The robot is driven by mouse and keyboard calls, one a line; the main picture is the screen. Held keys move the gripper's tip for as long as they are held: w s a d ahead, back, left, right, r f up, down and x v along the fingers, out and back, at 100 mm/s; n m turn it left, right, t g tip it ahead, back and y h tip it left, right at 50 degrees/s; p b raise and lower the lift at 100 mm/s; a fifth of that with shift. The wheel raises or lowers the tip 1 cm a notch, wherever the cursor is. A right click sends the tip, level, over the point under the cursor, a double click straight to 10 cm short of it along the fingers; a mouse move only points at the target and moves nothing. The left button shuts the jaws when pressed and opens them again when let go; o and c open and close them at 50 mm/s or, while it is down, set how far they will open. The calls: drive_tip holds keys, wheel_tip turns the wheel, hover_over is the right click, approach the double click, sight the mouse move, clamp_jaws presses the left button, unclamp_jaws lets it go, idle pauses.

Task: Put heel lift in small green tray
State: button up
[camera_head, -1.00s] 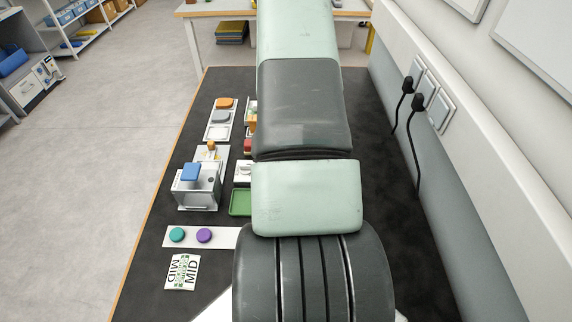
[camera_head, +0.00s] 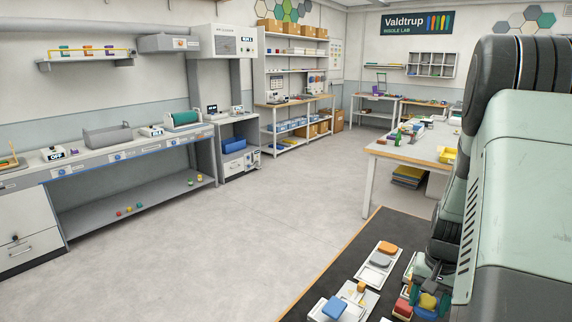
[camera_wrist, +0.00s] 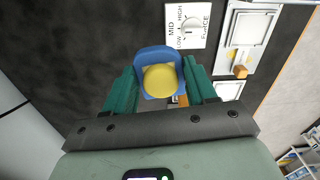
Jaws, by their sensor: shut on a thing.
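My gripper (camera_head: 429,298), with dark teal fingers, is shut on a blue piece with a yellow round part, seemingly the heel lift (camera_wrist: 158,78). In the wrist view the piece sits between the two fingers (camera_wrist: 160,85), over the dark mat. In the head view only its yellow part shows clearly, low at the right beside my arm. Whether it is clear of the surface below is hard to tell. The small green tray cannot be made out in either current view.
A white dial panel (camera_wrist: 187,26) marked LOW, MID, HIGH lies on the dark mat (camera_head: 335,270). Nearby are a blue-topped device (camera_head: 334,307), a red block (camera_head: 402,308) and a white tray (camera_head: 374,276) with orange and grey pieces. My arm hides the right side.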

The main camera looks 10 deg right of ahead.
drive_tip(key=w+a+r+n, duration=0.2)
drive_tip(key=a+r+n, duration=0.1)
drive_tip(key=a+r, duration=0.7)
drive_tip(key=w+a+r+n, duration=0.2)
drive_tip(key=a+r+n, duration=0.2)
drive_tip(key=a+r, duration=0.6)
drive_tip(key=a, duration=0.5)
drive_tip(key=shift+a, duration=0.35)
drive_tip(key=shift+w, duration=0.1)
drive_tip(key=d+f+m, duration=0.5)
drive_tip(key=d+f, duration=0.8)
drive_tip(key=d, duration=0.4)
drive_tip(key=s+d+f+m, duration=0.1)
drive_tip(key=s+d+f, duration=0.1)
drive_tip(key=d+f, duration=0.2)
drive_tip(key=s+d+f+m, duration=0.1)
drive_tip(key=s+d+f, duration=0.2)
drive_tip(key=f, duration=0.4)
drive_tip(key=s+d+f+m, duration=0.1)
drive_tip(key=s+d+f, duration=0.2)
drive_tip(key=d+f, duration=0.2)
drive_tip(key=shift+s+d+f+m, duration=0.1)
drive_tip(key=shift+d+f+m, duration=0.2)
drive_tip(key=shift+d+f, duration=0.15)
drive_tip(key=shift+f, duration=2.05)
